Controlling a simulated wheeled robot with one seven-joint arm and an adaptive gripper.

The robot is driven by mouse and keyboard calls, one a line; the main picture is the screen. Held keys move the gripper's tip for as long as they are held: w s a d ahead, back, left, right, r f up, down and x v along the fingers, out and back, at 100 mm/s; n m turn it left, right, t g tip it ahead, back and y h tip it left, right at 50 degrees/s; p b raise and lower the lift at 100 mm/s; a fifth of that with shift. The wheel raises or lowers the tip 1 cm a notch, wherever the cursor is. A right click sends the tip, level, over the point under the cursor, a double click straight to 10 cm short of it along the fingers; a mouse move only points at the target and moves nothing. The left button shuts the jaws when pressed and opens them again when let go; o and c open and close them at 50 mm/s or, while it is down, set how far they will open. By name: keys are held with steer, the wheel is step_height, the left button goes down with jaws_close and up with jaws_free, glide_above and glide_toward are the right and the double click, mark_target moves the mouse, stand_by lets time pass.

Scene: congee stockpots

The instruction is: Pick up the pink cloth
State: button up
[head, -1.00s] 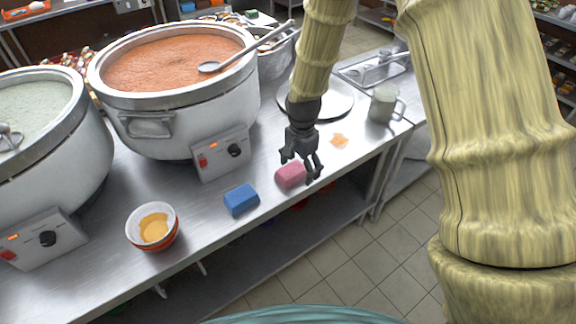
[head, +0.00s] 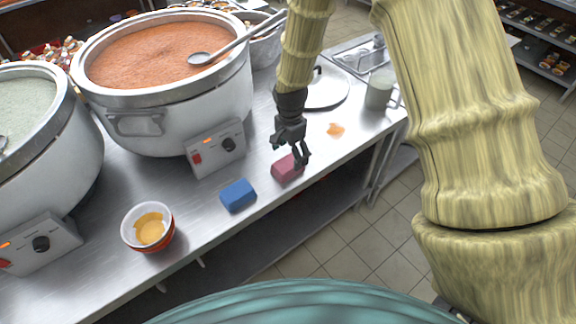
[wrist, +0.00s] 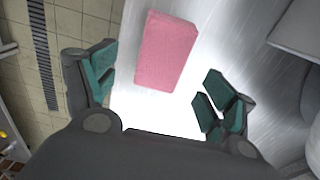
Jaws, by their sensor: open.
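The pink cloth (head: 287,169) is a small folded block lying on the steel counter, near its front edge. It also shows in the wrist view (wrist: 166,52), at the top middle, between and beyond the fingertips. My gripper (head: 290,153) hangs just above the pink cloth and hides part of its top in the head view. In the wrist view my gripper (wrist: 157,93) has its two fingers wide apart with nothing between the pads. I cannot tell the exact height of the fingers above the counter.
A blue cloth (head: 238,195) lies left of the pink one, and a bowl (head: 149,227) stands further left. A large pot of orange congee (head: 165,90) with a control box (head: 215,148) stands behind. An orange spill (head: 335,129) and a mug (head: 380,90) are to the right.

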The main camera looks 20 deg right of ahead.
mark_target(288, 163)
steer(key=shift+s+a+f, duration=0.15)
steer(key=shift+s, duration=0.05)
steer(key=f, duration=0.1)
steer(key=f+p, duration=0.1)
steer(key=f, duration=0.1)
steer(key=shift+w+a+p, duration=0.2)
steer(key=shift+a+p, duration=0.05)
steer(key=shift+p, duration=0.05)
steer(key=shift+f, duration=0.75)
steer(key=shift+s, duration=0.1)
steer(key=c, duration=1.1)
